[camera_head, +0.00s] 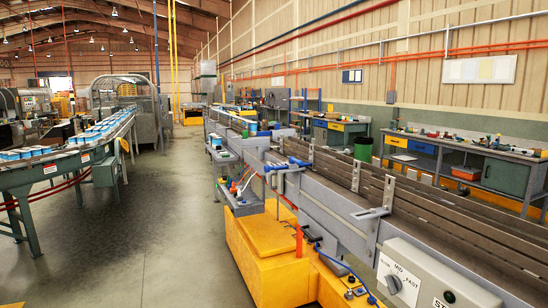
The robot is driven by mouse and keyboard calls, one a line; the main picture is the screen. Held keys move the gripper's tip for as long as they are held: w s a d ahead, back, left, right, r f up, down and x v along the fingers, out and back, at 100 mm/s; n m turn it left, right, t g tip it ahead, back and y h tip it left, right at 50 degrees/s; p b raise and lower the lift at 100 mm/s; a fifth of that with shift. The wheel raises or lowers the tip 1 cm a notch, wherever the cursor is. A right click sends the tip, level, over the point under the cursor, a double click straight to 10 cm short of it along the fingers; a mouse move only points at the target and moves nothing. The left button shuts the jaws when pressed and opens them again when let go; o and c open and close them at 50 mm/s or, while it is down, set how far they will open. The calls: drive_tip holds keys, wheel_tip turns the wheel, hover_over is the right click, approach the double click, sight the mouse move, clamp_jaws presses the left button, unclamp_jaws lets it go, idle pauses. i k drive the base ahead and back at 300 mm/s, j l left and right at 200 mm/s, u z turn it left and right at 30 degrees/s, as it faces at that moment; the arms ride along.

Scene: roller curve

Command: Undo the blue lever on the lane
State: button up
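A blue lever (299,163) sits low on top of the grey lane (335,207), near the middle of the picture. A second small blue piece (274,168) shows just left of it, by a grey bracket; I cannot tell whether the two are one part. The lever is small here, and I cannot tell whether its clamp is tight or loose. My gripper and arm are not in view.
A grey control box with a dial (394,283) is at the front right. Yellow housings (264,252) stand under the lane. A conveyor with blue-and-white packs (60,158) runs on the left. The floor (168,220) between is clear.

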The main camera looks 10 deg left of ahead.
sight(292, 160)
drive_tip(key=i+j+u, duration=0.25)
drive_tip(key=i, duration=0.5)
drive_tip(key=i+u, duration=0.3)
drive_tip(key=i, duration=0.4)
